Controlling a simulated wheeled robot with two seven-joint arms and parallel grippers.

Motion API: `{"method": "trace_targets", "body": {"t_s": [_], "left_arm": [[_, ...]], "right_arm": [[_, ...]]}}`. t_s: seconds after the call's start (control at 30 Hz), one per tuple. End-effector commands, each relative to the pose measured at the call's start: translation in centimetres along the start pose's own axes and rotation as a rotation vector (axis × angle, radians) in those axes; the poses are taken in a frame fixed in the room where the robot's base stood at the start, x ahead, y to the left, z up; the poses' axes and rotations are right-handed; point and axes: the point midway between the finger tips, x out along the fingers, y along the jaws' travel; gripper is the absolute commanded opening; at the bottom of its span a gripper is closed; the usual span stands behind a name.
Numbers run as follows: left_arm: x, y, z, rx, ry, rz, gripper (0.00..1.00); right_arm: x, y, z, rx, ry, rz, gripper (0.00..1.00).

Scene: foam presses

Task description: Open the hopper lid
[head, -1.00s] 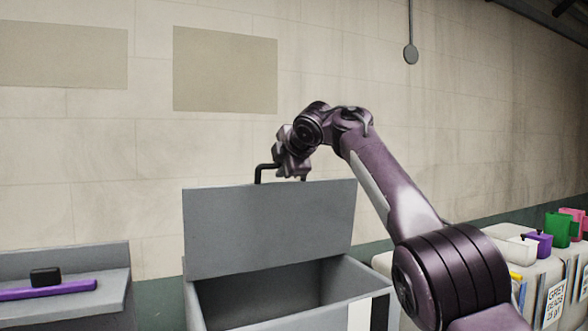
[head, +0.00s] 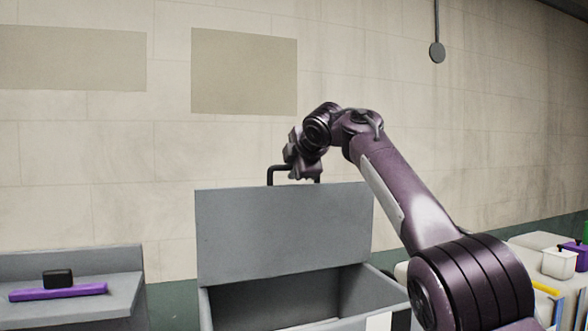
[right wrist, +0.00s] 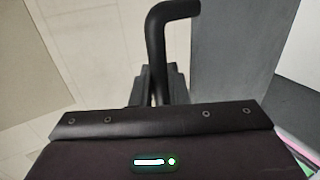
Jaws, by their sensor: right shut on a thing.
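The grey hopper lid (head: 283,232) stands raised, close to upright, at the back of the open hopper (head: 382,296). A black bar handle (head: 280,169) sticks up at the lid's top edge. My right gripper (head: 303,176) is shut on this handle from the right side. In the right wrist view the handle (right wrist: 158,50) runs up from between the fingers (right wrist: 158,92) and bends to the right. The grey lid (right wrist: 228,60) lies to the right of it there. The hopper's dark inside shows below the lid in the head view. My left gripper is not seen.
A grey bench (head: 70,265) at the left holds a purple bar (head: 58,292) and a black block (head: 57,279). A pale counter at the right carries a white container (head: 559,263) and a purple one (head: 577,255). The wall is behind the lid.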

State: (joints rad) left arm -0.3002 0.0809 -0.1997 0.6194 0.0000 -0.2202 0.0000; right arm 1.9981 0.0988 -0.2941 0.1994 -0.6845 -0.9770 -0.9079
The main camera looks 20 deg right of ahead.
Motion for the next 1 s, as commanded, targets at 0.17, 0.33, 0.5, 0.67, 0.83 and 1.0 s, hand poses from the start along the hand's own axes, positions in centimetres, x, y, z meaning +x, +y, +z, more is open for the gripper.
{"method": "trace_targets", "body": {"t_s": [0.17, 0.33, 0.5, 0.67, 0.83, 1.0], "left_arm": [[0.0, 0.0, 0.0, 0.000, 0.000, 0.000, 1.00], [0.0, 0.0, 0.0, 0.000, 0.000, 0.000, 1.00], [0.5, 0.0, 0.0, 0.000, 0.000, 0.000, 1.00], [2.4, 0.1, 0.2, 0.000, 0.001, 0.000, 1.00], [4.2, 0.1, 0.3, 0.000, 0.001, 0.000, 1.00], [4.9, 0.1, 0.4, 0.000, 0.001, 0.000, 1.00]], "right_arm": [[-0.1, 0.1, 0.1, 0.002, -0.003, 0.001, 0.32], [0.0, 0.0, 0.1, 0.001, -0.002, 0.001, 0.32], [-0.3, -0.1, 0.0, 0.000, 0.000, 0.002, 0.32], [-2.2, -0.4, 0.1, 0.001, -0.001, 0.006, 0.32], [-5.2, -0.4, 0.2, 0.002, -0.002, 0.005, 0.32], [-7.3, -0.1, 0.2, 0.003, -0.002, 0.003, 0.32]]}}
